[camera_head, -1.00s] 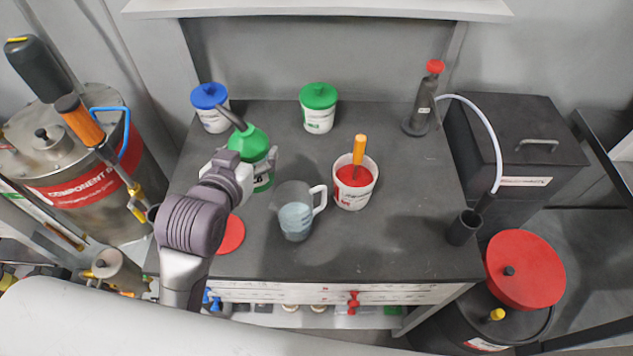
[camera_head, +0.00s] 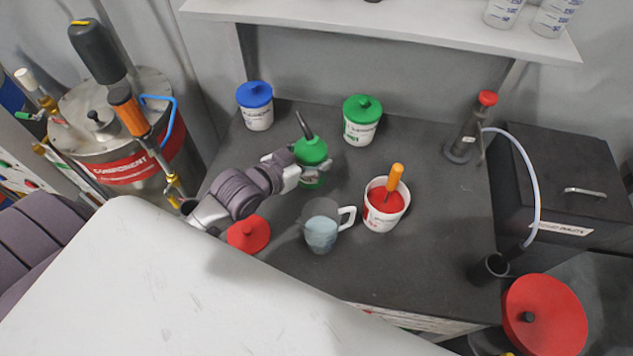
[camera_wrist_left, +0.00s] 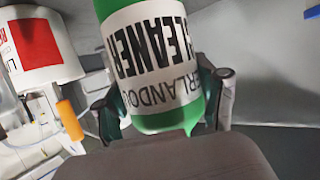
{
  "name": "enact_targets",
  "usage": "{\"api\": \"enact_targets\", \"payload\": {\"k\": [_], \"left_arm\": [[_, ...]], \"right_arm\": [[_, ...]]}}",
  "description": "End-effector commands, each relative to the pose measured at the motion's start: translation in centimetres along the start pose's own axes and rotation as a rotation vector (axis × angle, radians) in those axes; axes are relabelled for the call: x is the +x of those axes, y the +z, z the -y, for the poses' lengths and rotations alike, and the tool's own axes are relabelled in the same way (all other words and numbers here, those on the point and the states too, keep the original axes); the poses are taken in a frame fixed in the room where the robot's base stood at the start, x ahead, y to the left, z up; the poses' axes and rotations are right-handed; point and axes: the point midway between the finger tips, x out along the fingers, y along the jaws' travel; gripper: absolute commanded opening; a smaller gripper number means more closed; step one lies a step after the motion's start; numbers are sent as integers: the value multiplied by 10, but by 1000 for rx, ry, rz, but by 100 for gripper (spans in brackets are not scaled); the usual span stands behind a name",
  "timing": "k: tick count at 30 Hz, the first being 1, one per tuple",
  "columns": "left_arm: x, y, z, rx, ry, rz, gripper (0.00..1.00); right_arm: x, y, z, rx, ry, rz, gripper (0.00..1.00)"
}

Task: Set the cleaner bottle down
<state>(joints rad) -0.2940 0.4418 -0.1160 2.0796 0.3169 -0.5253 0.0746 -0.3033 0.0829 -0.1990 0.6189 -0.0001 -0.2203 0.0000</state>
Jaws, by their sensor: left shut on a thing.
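The cleaner bottle (camera_head: 312,152) has a green cap, a dark spout and a white label band. It looks about upright over the back middle of the dark worktop, between the blue-lidded and green-lidded tubs. My left gripper (camera_head: 303,170) reaches it from the left and is shut around its body. In the left wrist view the bottle (camera_wrist_left: 150,50) fills the middle, its CLEANER label facing the camera, with fingers of the gripper (camera_wrist_left: 165,108) at both sides. Whether its base touches the worktop I cannot tell. My right gripper is not in view.
A clear jug (camera_head: 322,230) stands in front of the bottle. A red-filled tub (camera_head: 383,218) with an orange-handled tool is to the right. Blue-lidded (camera_head: 258,115) and green-lidded (camera_head: 360,130) tubs stand behind. A red lid (camera_head: 248,234) lies front left. The worktop's right part (camera_head: 440,210) is clear.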

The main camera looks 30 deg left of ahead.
Motion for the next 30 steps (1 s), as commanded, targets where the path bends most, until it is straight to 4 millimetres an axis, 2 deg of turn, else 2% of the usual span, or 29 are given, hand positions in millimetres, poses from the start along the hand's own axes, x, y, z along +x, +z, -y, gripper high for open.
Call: {"api": "enact_targets", "payload": {"k": [13,26,27,30], "left_arm": [[21,49,0,1,-1,-2,14],[24,56,0,2,0,-4,14],[24,56,0,2,0,-2,76],[23,56,0,2,0,-2,93]], "right_arm": [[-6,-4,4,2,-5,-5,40],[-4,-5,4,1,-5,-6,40],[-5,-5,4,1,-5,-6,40],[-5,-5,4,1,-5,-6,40]]}}
